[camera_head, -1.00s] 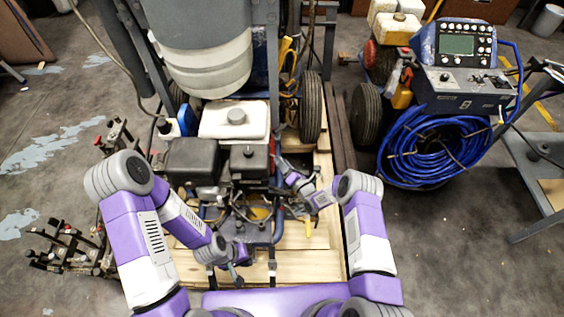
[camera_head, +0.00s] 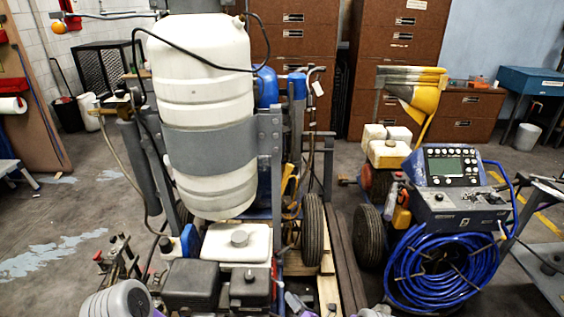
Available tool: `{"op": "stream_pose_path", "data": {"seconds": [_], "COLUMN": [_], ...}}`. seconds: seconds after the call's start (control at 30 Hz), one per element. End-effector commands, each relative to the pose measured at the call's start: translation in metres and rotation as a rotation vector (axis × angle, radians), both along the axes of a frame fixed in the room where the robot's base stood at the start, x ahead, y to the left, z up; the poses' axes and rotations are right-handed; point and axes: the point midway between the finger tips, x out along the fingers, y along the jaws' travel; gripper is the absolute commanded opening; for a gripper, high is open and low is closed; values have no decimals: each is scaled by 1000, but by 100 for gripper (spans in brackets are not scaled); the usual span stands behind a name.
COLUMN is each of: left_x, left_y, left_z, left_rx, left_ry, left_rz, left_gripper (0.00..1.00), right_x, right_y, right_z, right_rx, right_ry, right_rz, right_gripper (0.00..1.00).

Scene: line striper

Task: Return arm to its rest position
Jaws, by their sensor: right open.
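The line striper (camera_head: 205,150) stands in front of me, with a tall white ribbed tank, a grey band around it and a white fuel tank (camera_head: 238,243) over a black engine below. Of my right arm, a small grey and purple part with the right gripper (camera_head: 294,300) shows at the bottom edge, beside the black engine box. The right gripper is open, its fingers small and partly cut off. My left arm's grey elbow joint (camera_head: 118,301) shows at the bottom left. The left gripper is below the picture.
A second machine with a control panel (camera_head: 452,168) and a coil of blue hose (camera_head: 437,272) stands at the right. A black wheel (camera_head: 312,228) is close to my right gripper. Brown cabinets (camera_head: 400,50) line the back. Open grey floor lies at the left.

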Motion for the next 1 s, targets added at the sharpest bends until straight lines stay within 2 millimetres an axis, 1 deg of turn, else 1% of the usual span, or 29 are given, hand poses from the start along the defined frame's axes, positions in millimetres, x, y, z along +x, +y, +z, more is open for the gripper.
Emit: {"op": "stream_pose_path", "data": {"seconds": [0.07,0.13,0.27,0.3,0.37,0.4,0.47,0.57,0.6,0.67,0.7,0.77,0.8,0.87,0.9,1.0], "left_x": [0,0,0,0,0,0,0,0,0,0,0,0,0,0,0,0], "left_y": [0,0,0,0,0,0,0,0,0,0,0,0,0,0,0,0], "left_z": [2,5,13,16,19,21,25,30,33,36,38,42,44,46,48,51], "left_rx": [0,0,0,0,0,0,0,0,0,0,0,0,0,0,0,0], "left_ry": [0,0,0,0,0,0,0,0,0,0,0,0,0,0,0,0], "left_rz": [0,0,0,0,0,0,0,0,0,0,0,0,0,0,0,0], "left_gripper": [0,0,0,0,0,0,0,0,0,0,0,0,0,0,0,0], "right_x": [-2,-5,-24,-33,-48,-59,-79,-116,-132,-159,-178,-207,-226,-255,-273,-309], "right_y": [-3,-8,-20,-24,-28,-31,-35,-39,-41,-42,-42,-42,-42,-42,-41,-40], "right_z": [0,-1,-7,-9,-12,-13,-14,-13,-12,-8,-4,2,8,16,22,35], "right_rx": [44,119,346,427,550,634,760,970,1054,1178,1259,1379,1453,1556,1615,1731], "right_ry": [65,177,492,598,754,853,998,1223,1304,1420,1491,1585,1637,1697,1725,1758], "right_rz": [-17,-48,-159,-207,-284,-341,-436,-619,-701,-834,-930,-1086,-1194,-1357,-1462,-1696], "right_gripper": [47,47,47,47,47,47,47,47,47,47,47,47,47,47,47,47]}}
